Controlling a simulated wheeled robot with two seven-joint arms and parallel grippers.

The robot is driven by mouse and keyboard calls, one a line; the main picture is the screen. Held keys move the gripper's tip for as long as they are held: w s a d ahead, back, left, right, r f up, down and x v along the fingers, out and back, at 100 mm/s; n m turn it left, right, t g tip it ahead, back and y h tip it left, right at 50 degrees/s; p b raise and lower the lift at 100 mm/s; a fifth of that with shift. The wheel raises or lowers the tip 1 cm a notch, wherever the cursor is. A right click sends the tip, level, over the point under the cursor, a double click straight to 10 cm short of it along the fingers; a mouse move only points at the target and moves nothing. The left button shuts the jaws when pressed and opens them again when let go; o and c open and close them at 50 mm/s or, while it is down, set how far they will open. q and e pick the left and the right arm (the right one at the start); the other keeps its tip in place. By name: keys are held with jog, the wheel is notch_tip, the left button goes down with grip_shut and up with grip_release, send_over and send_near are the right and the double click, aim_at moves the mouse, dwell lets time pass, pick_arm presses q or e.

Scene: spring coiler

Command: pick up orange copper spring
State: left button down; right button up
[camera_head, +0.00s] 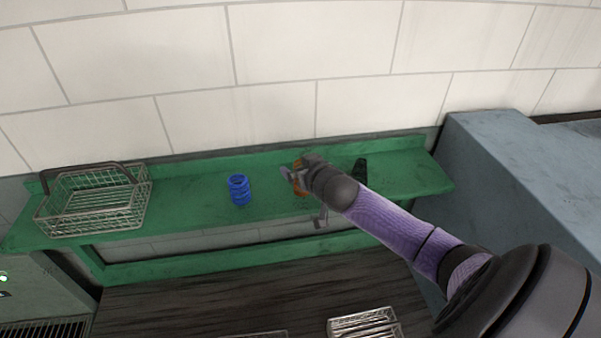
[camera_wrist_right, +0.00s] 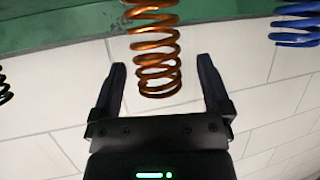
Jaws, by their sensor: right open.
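The orange copper spring (camera_wrist_right: 152,45) stands on the green shelf (camera_head: 205,198). In the right wrist view the shelf is at the top, and the spring's free end reaches down between my fingers. My right gripper (camera_wrist_right: 163,75) is open, with one dark finger on each side of the spring's end coils and visible gaps on both sides. In the head view the right gripper (camera_head: 290,178) is at the spring (camera_head: 299,186), which is mostly hidden behind the gripper and wrist. My left gripper is not in view.
A blue spring (camera_head: 239,189) stands left of the gripper, and a dark spring (camera_head: 360,172) stands to its right, partly hidden by my arm. A wire basket (camera_head: 95,201) sits on the shelf's left end. The tiled wall (camera_head: 270,120) is behind. A grey-blue block (camera_head: 530,165) is at right.

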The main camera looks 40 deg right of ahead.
jog(key=shift+w+a, duration=0.1)
jog(key=shift+w, duration=0.1)
jog(key=shift+s+d+f, duration=0.1)
jog(key=shift+d+f, duration=0.1)
jog(key=shift+d, duration=0.05)
jog(key=shift+c, duration=0.7)
jog(key=shift+a, duration=0.15)
jog(key=c, duration=0.5)
grip_shut()
jog(key=shift+r, duration=0.1)
